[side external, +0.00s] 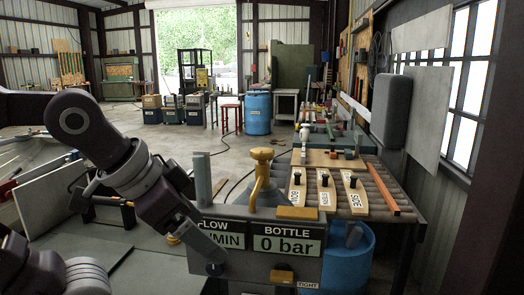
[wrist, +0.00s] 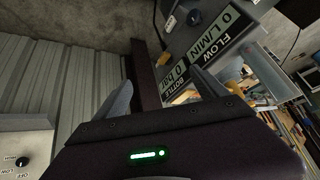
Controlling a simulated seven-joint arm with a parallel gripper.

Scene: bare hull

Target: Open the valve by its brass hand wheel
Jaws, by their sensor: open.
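A grey panel (side external: 240,270) carries FLOW and BOTTLE displays; the BOTTLE display (side external: 287,244) reads 0 bar. A brass-yellow fitting (side external: 263,183) with a curved stem and flat round top stands upright behind it. A smaller brass piece (side external: 283,276) is low on the panel's front, beside a TIGHT label. I cannot tell for sure which is the hand wheel. My gripper (side external: 205,250) is at the panel's left front, apart from both brass parts. In the wrist view my gripper (wrist: 163,95) has its fingers spread, with nothing held; the BOTTLE display (wrist: 183,77) shows beyond them.
A dark knob (side external: 214,269) sits under the FLOW display. A grey post (side external: 202,178) rises from the panel's left end. A blue barrel (side external: 349,258) stands at its right. Behind is a roller bench with labelled wooden tags (side external: 325,190).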

